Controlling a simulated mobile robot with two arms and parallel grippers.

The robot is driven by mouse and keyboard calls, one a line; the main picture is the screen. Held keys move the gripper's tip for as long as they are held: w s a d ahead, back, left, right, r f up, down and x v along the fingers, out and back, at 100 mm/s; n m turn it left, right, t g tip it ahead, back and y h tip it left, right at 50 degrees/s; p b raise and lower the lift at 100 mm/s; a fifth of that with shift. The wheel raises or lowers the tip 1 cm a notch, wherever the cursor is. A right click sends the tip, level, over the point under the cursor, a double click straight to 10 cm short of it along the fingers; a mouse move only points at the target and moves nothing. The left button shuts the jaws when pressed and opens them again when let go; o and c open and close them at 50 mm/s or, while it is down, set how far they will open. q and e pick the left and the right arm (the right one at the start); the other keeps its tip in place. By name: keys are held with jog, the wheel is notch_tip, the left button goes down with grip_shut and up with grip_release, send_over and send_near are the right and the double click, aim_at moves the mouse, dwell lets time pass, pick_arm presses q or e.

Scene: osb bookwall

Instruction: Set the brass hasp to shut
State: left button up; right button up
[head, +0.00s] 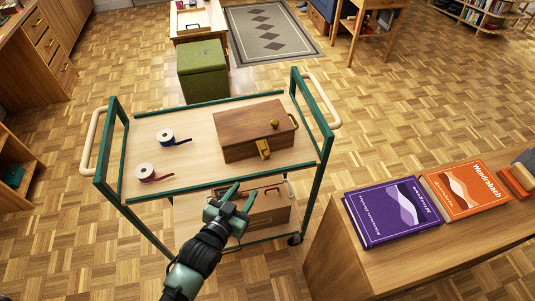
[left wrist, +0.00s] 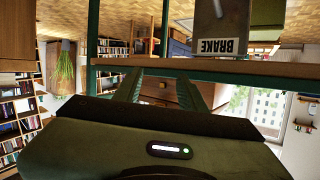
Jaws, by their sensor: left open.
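The brass hasp (head: 263,149) is a small yellow piece at the front edge of a brown wooden box (head: 240,131). The box lid is down; whether the hasp is latched is too small to tell. The box stands on the top shelf of a green-framed trolley (head: 192,135). My left gripper (head: 237,193) is open and empty, in front of the trolley's front rail, lower in the picture than the hasp. In the upside-down left wrist view, part of the box (left wrist: 187,95) shows between the fingers (left wrist: 168,88). My right gripper is out of view.
The lower shelf holds a crate (head: 265,216). A table with purple (head: 392,210) and orange (head: 467,188) books stands right. A green stool (head: 202,72) is behind.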

aim_at(266, 157)
pick_arm(q)
jog(key=w+d+r+t, duration=0.1)
jog(key=r, duration=0.1)
jog(key=d+r+t+h, duration=0.1)
jog(key=r, duration=0.2)
jog(key=w+d+r+m+t+h, duration=0.1)
jog(key=r, duration=0.1)
jog(key=shift+w+d+r, duration=0.3)
jog(key=shift+w+r, duration=0.05)
jog(key=x, duration=0.7)
jog(key=shift+d+p, duration=0.1)
jog(key=shift+p, duration=0.25)
jog(key=shift+c, duration=0.3)
grip_shut()
jog(key=shift+f, duration=0.15)
